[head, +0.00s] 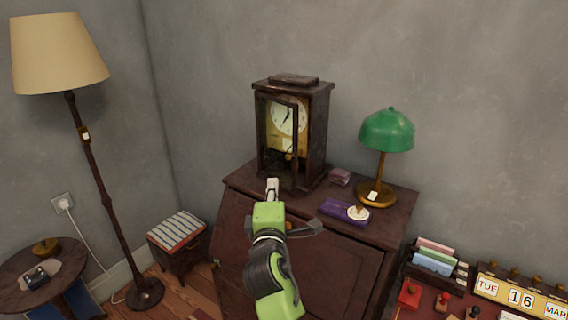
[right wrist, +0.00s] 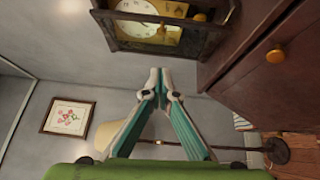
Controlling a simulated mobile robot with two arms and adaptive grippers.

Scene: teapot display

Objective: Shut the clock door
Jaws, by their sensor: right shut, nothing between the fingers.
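The clock (head: 320,125) is a dark wooden case on top of the brown desk. Its dark-framed door (head: 296,150) stands partly open, with its free stile out in front of the pale dial (head: 282,117) and brass back. In the right wrist view the clock appears sideways, with the door frame (right wrist: 150,45) at the top. My right gripper (head: 272,184) is shut and empty, low in front of the clock near the desk top's front edge. In the right wrist view its fingertips (right wrist: 160,73) meet, apart from the door frame. My left gripper is not in view.
Right of the clock are a small dark box (head: 340,177), a purple box (head: 338,208) and a green lamp (head: 387,132). The slanted desk front (head: 335,265) lies below my right arm. A floor lamp (head: 93,160) and striped stool (head: 178,232) stand left.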

